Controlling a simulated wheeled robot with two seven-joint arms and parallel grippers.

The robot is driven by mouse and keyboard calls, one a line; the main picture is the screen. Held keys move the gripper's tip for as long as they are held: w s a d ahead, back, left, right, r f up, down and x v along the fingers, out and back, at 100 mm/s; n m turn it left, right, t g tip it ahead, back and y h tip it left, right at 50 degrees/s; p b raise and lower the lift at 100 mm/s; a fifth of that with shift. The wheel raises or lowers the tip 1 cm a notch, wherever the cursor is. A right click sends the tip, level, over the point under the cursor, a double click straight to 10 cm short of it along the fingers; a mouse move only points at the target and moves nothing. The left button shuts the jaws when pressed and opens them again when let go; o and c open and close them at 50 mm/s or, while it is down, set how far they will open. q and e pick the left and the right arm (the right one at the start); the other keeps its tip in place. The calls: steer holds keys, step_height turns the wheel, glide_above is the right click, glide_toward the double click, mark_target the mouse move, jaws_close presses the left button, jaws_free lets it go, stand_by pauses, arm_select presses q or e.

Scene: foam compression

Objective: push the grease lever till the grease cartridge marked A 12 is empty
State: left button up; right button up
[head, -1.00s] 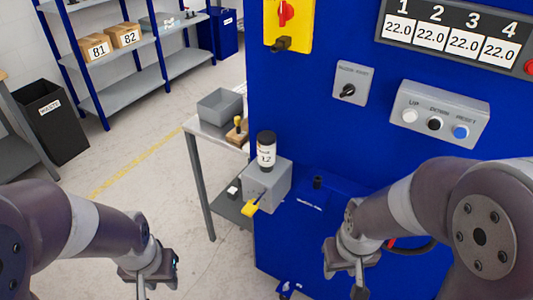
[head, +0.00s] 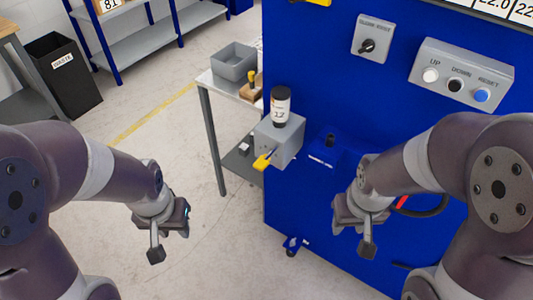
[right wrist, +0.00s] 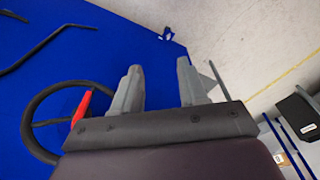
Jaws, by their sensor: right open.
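The grease cartridge (head: 280,108), dark-capped with a white label, stands upright on a grey pump block (head: 285,138) on the side of the blue machine. Only "12" is clearly readable on its label. The yellow grease lever (head: 263,161) sticks out from the block's lower front, toward the lower left. My left gripper (head: 156,252) is in the air to the lower left of the lever, apart from it; its finger opening cannot be made out. My right gripper (head: 367,248) is to the lower right of the lever, apart from it. In the right wrist view it (right wrist: 160,88) is open and empty.
A small table (head: 215,82) with a grey bin (head: 234,62) stands behind the pump block. A button box (head: 462,78) and a rotary switch (head: 370,42) are on the blue machine (head: 330,90). A black waste bin (head: 62,75) stands far left. The floor between is clear.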

jaws_close()
stand_by(1.7)
